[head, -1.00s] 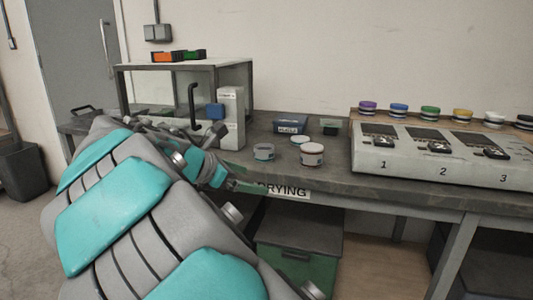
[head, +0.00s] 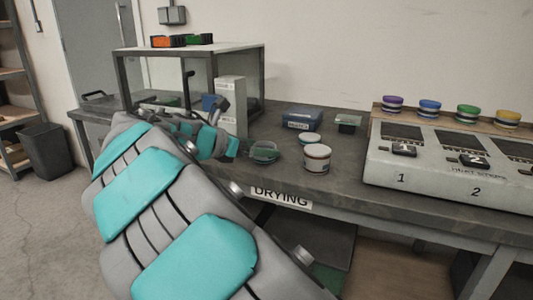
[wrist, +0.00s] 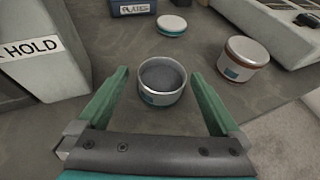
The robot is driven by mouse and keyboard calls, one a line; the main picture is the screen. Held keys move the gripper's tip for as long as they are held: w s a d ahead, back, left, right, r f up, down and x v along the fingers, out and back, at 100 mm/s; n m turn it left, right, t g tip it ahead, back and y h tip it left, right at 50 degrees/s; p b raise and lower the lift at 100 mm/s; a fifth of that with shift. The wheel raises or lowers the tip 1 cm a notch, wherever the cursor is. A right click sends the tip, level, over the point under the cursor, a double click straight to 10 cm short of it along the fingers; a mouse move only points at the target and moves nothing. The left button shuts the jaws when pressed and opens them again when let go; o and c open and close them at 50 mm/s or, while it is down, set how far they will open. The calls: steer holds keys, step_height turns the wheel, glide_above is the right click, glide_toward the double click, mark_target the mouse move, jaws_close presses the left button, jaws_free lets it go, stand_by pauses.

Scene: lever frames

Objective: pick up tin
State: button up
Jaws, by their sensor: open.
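An open round tin (wrist: 163,82) with grey contents and a pale label stands upright on the bench. In the wrist view it sits between the two green fingers of my open gripper (wrist: 160,75), with a gap on both sides. In the head view the tin (head: 264,153) is right of my wrist, and the fingers are hard to make out there. A second tin (wrist: 243,59), white with a brown band and closed on top, stands to the right; the head view shows it too (head: 317,158). I cannot tell from the name which tin is meant.
A white and teal round lid or low tin (wrist: 172,25) lies behind the open tin. A blue box (head: 302,118) is further back. A white block marked "HOLD" (wrist: 40,55) stands at left. A numbered machine (head: 450,165) fills the bench's right side.

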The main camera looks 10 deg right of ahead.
mark_target(271, 146)
steer(key=x, duration=0.5)
steer(key=shift+s+d+r, duration=0.1)
steer(key=shift+d+r, duration=0.05)
steer(key=shift+r, duration=0.05)
steer(key=shift+c, duration=0.2)
steer(key=c, duration=1.4)
steer(key=shift+r, duration=0.1)
